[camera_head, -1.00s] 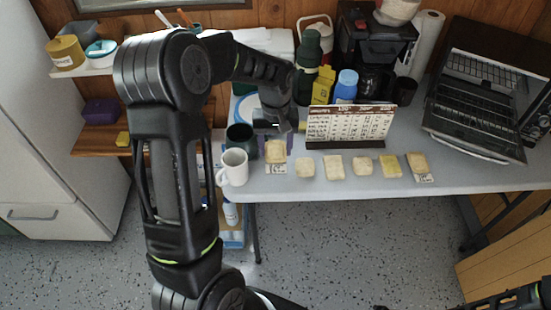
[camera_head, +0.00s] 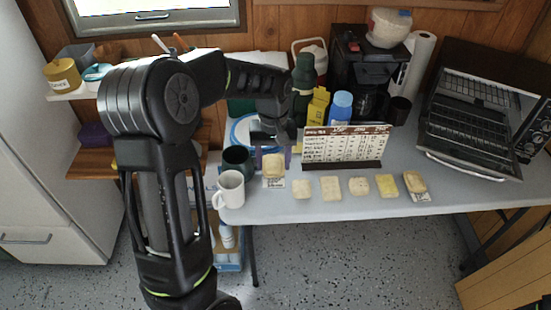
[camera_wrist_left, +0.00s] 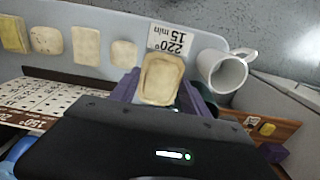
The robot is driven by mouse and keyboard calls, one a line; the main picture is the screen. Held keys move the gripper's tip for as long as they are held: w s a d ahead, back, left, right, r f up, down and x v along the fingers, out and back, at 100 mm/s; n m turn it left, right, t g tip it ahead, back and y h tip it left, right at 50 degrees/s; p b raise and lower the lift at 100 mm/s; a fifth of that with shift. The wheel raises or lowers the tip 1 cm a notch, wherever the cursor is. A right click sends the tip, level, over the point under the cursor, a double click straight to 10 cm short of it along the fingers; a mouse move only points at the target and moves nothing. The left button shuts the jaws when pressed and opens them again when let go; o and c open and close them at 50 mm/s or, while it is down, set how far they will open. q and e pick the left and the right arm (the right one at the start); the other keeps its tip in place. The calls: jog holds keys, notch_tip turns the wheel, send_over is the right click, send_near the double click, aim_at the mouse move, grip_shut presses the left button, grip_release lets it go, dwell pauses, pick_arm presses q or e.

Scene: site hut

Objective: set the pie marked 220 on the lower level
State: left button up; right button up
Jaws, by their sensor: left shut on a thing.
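The pale pie (camera_head: 273,165) sits at the left of the pie row, with its card (camera_head: 273,184) just in front. In the left wrist view the pie (camera_wrist_left: 161,78) is between my purple fingers, and the card (camera_wrist_left: 172,40) beyond it reads 220°, 15 min. My left gripper (camera_head: 274,152) is shut on this pie; whether it is clear of the table I cannot tell. The toaster oven (camera_head: 480,100) stands open at the right, with a wire rack (camera_head: 468,75) inside and a dark grid below. My right gripper is not in view.
A white mug (camera_head: 230,189) and a dark mug (camera_head: 237,160) stand left of the pie. A chart stand (camera_head: 343,147) stands behind the other pies (camera_head: 330,188). Bottles and a coffee maker (camera_head: 365,70) fill the back. Wall shelves (camera_head: 145,155) are at left.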

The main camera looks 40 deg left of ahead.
pick_arm(q)
jog(key=w+d+m, duration=0.2)
jog(key=d+m, duration=0.1)
jog(key=d, duration=0.5)
jog(key=w+d+r+m, duration=0.1)
jog(key=d+m, duration=0.3)
jog(key=d, duration=0.4)
jog(key=shift+w+r, duration=0.15)
jog(key=shift+w, duration=0.75)
jog(key=shift+d, duration=0.1)
